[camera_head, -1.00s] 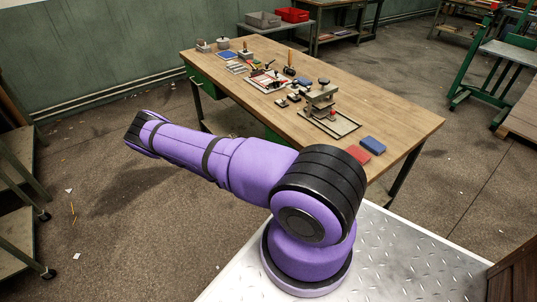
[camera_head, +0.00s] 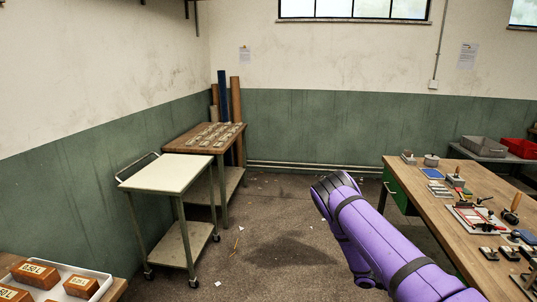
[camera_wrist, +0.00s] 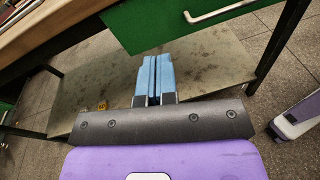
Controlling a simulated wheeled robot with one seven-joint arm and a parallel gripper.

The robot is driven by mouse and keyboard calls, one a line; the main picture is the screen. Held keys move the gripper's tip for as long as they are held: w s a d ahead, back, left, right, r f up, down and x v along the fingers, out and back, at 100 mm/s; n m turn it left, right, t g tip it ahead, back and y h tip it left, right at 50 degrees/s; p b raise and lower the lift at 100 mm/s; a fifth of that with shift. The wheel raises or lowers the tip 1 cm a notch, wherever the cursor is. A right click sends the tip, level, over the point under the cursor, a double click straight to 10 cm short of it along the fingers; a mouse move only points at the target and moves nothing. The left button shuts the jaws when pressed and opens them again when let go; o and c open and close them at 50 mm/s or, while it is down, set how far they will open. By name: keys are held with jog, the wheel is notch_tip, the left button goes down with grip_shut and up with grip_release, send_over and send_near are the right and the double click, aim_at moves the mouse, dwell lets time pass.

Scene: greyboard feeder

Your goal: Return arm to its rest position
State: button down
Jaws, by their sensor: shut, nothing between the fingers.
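My gripper (camera_wrist: 153,78) shows in the wrist view, with its two blue fingers closed together and nothing between them. It is in front of a table with a grey lower shelf (camera_wrist: 215,68) and a green panel (camera_wrist: 153,23). I cannot tell how far the fingers are from them. In the head view my purple arm reaches up from the lower right corner, beside the left end of the wooden workbench (camera_head: 410,180). My gripper is hidden in that view.
The workbench holds several small tools and blocks. A wheeled cart (camera_head: 175,173) and a small wooden table (camera_head: 232,150) stand by the left wall. A tray (camera_head: 103,277) with brown blocks is at the lower left. Floor (camera_head: 280,230) is open between cart and arm.

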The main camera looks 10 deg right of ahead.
jog(key=s+a+r+m+t+y, duration=0.1)
jog(key=a+r+m+y, duration=0.3)
jog(key=r, duration=0.8)
jog(key=a+r+m+t+y, duration=0.1)
jog(key=a+r+m+y, duration=0.15)
jog(key=a+r, duration=0.65)
jog(key=s+a+r+m+t+y, duration=0.15)
jog(key=r+y, duration=0.25)
jog(key=r, duration=1)
jog(key=s+a+r+m+t+y, duration=0.1)
jog(key=s+a+r+t+y, duration=0.1)
jog(key=s+a+r+t, duration=0.2)
jog(key=s+a+r+m+t+y, duration=0.2)
jog(key=s+a+r+t, duration=0.2)
jog(key=s+a+r, duration=0.6)
jog(key=s+r, duration=0.5)
jog(key=s, duration=0.4)
jog(key=shift+a+m+y, duration=0.3)
jog(key=shift+a+y, duration=0.05)
jog(key=shift+a, duration=0.05)
